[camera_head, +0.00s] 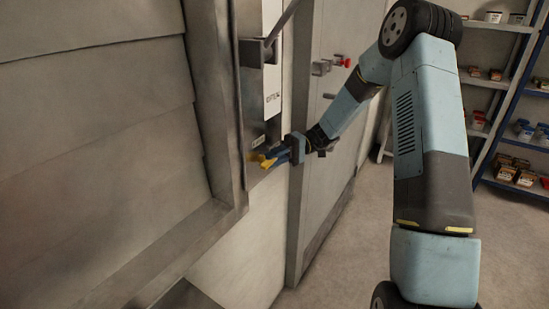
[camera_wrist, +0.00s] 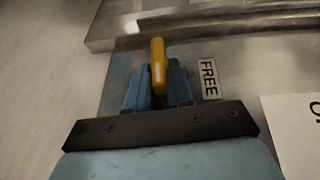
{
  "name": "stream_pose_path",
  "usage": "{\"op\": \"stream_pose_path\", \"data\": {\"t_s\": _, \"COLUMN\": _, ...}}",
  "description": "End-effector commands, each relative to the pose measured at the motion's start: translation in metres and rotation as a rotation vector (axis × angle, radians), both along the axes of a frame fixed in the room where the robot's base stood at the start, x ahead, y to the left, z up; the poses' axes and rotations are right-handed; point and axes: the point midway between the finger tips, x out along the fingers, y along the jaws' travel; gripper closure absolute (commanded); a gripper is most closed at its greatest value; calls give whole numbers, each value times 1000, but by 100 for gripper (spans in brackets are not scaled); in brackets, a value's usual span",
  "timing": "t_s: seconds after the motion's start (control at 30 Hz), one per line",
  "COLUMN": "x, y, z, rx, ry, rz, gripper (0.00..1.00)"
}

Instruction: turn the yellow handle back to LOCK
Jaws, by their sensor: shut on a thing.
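The yellow handle (camera_wrist: 158,62) stands between the two blue fingers of my gripper (camera_wrist: 158,88) in the wrist view. The fingers are shut on it, one on each side. A label reading FREE (camera_wrist: 208,78) is on the metal plate just right of the handle. In the head view, the handle (camera_head: 267,162) shows as a small yellow piece at the tips of my gripper (camera_head: 272,158), low on the wall unit. No LOCK label is visible in either view.
A grey metal panel box (camera_head: 260,85) with a lever rises above the handle. A grey cabinet door (camera_head: 330,110) with a red knob (camera_head: 345,62) stands to the right. A large slatted metal panel (camera_head: 95,130) fills the left. Shelves (camera_head: 505,100) stand far right; the floor between is clear.

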Motion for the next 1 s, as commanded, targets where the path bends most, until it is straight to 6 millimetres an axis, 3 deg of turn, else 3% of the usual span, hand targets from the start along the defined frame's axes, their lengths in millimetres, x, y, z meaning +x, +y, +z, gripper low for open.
{"op": "stream_pose_path", "data": {"t_s": 0.77, "x": 0, "y": -1, "z": -5, "rx": 57, "ry": 82, "rz": -1, "gripper": 100}}
{"op": "stream_pose_path", "data": {"t_s": 0.8, "x": 0, "y": -1, "z": -5, "rx": 57, "ry": 82, "rz": -2, "gripper": 76}}
{"op": "stream_pose_path", "data": {"t_s": 1.0, "x": 0, "y": 0, "z": -4, "rx": 59, "ry": 80, "rz": -1, "gripper": 58}}
